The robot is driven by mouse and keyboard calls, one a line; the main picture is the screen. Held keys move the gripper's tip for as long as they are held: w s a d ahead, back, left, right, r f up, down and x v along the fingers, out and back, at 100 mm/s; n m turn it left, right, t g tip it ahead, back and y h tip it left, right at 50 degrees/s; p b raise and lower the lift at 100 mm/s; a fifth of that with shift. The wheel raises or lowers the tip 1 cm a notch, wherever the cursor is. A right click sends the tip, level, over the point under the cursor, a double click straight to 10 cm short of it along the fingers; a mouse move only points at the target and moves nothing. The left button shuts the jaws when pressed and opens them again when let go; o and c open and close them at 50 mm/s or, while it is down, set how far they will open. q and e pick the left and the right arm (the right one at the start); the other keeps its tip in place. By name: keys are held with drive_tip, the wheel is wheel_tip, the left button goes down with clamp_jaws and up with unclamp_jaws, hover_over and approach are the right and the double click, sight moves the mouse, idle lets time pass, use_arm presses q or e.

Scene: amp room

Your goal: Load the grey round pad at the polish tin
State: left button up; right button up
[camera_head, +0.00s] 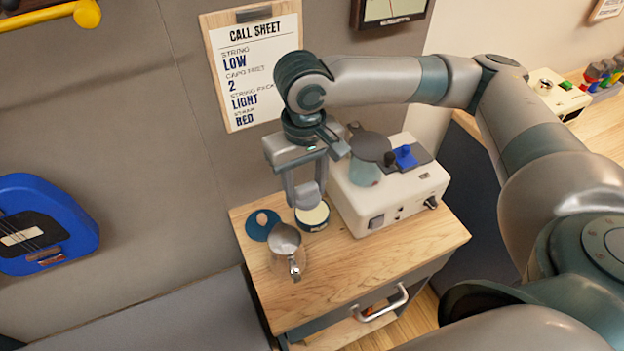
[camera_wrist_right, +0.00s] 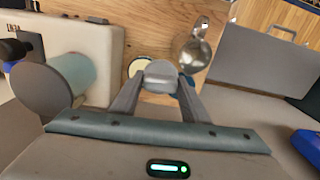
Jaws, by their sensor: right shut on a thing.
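My right gripper (camera_head: 306,192) points down over the wooden cabinet top and is shut on the grey round pad (camera_head: 309,194). The pad also shows between the fingertips in the right wrist view (camera_wrist_right: 160,74). The polish tin (camera_head: 312,217) is a small open round tin with pale contents and a dark blue side, standing just below and beside the pad. In the right wrist view the tin (camera_wrist_right: 136,66) is mostly hidden behind the pad and a finger. I cannot tell whether pad and tin touch. My left gripper is not in view.
A metal jug (camera_head: 286,243) stands close in front of the tin. A blue disc (camera_head: 262,225) with a pale knob lies to its left. A white box (camera_head: 395,198) stands at right, with a dark disc (camera_head: 370,146) and a teal cylinder (camera_head: 363,174) nearby. The cabinet's front right is clear.

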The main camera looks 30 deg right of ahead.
drive_tip(key=shift+w+a+r+m+p, duration=0.15)
drive_tip(key=shift+w+m+p, duration=0.2)
drive_tip(key=shift+p, duration=0.4)
drive_tip(key=w+d+f+m+p, duration=0.4)
drive_tip(key=f+m+p, duration=0.2)
drive_tip(key=m+p, duration=0.4)
drive_tip(key=p, duration=0.4)
drive_tip(key=shift+d+f, duration=0.3)
drive_tip(key=shift+w+f, duration=0.1)
drive_tip(key=shift+f+b, duration=0.5)
drive_tip(key=shift+f, duration=0.45)
wheel_tip(320, 180, down, 4)
drive_tip(key=b, duration=0.5)
drive_tip(key=shift+b, duration=0.4)
